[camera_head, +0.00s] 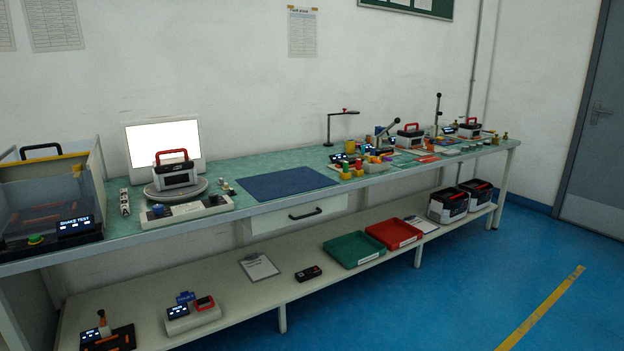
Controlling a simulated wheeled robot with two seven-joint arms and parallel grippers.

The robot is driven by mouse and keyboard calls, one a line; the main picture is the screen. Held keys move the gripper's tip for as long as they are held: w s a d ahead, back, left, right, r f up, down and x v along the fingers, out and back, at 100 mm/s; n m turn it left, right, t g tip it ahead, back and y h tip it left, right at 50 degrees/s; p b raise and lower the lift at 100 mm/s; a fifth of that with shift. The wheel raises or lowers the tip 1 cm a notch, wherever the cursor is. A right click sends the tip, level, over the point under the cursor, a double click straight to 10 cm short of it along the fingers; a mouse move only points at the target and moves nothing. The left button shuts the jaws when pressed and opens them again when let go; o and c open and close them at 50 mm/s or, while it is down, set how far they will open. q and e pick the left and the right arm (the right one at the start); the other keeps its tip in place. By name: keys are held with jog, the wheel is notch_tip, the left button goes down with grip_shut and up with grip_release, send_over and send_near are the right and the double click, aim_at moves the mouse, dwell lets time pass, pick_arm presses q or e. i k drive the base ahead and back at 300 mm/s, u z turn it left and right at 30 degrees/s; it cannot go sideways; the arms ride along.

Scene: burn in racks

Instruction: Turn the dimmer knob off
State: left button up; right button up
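A bright white lit panel (163,143) stands at the back left of the workbench. In front of it, a grey case with a red handle (178,174) sits on a round turntable (177,191). A long pale control box (187,212) lies at the bench's front edge, with a round dark blue knob (158,210) near its left end. This may be the dimmer knob, but it is too small to read its setting. Neither of my grippers shows in this view.
A clear-walled shake test box (80,226) stands left of the panel. A dark blue mat (286,184) lies bare on the bench (232,168). Small parts, tools and more cases crowd the right half. Below are a green tray (354,249) and a red tray (394,233). The blue floor (465,270) in front is open.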

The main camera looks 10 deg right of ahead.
aim_at(213, 198)
jog(key=z, duration=0.4)
jog(key=i, duration=1.6)
jog(key=u, duration=1.1)
jog(key=i, duration=1.1)
jog(key=u, duration=1.2)
